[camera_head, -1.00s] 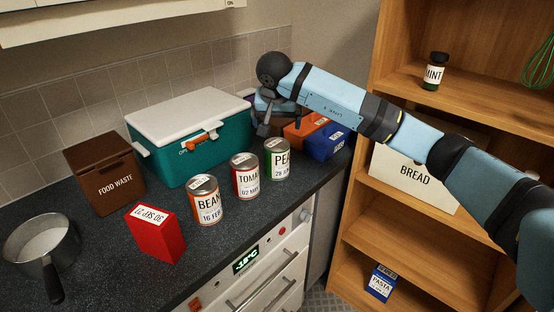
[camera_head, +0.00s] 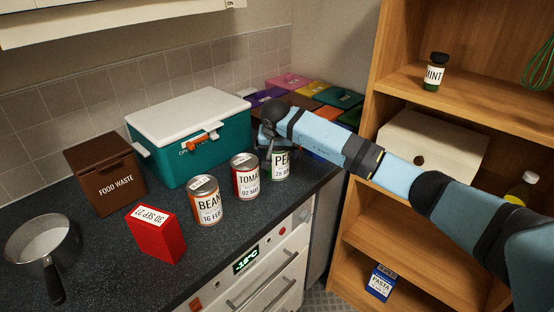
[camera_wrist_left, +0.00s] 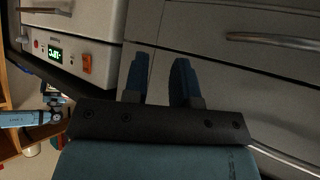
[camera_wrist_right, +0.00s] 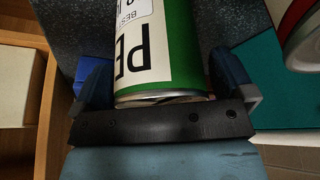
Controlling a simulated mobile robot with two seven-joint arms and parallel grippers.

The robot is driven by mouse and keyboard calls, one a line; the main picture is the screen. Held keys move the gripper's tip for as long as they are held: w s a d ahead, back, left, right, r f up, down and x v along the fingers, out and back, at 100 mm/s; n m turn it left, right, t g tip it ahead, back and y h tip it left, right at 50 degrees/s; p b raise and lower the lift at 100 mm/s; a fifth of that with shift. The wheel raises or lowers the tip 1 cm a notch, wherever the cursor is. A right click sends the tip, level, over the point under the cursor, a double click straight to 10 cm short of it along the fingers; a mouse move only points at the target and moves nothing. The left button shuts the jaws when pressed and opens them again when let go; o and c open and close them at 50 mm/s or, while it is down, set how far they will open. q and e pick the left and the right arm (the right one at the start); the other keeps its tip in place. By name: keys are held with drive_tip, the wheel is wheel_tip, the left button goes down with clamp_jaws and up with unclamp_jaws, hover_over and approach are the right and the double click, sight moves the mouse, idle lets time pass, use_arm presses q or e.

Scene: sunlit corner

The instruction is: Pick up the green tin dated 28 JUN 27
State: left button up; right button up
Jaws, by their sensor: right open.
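The green tin (camera_head: 281,164) with a white label reading PEA stands upright on the dark counter, at the right end of a row of tins. Its upper part is partly covered by my right arm in the head view. My right gripper (camera_head: 268,138) is at the tin's top. In the right wrist view my right gripper (camera_wrist_right: 163,78) is open, with the green tin (camera_wrist_right: 180,45) between its fingers and its rim close to the palm. Gaps show beside the tin. In the left wrist view my left gripper (camera_wrist_left: 162,60) is open and empty, before drawer fronts.
A tomato tin (camera_head: 245,178) stands close left of the green tin, then a bean tin (camera_head: 206,203). A teal cooler (camera_head: 195,145) is behind them. Coloured boxes (camera_head: 340,97) fill the back corner. A red box (camera_head: 155,235), pot (camera_head: 42,240) and food waste bin (camera_head: 105,172) are left.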

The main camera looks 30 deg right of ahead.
drive_tip(key=c, duration=1)
drive_tip(key=shift+c, duration=0.5)
drive_tip(key=shift+r, duration=0.15)
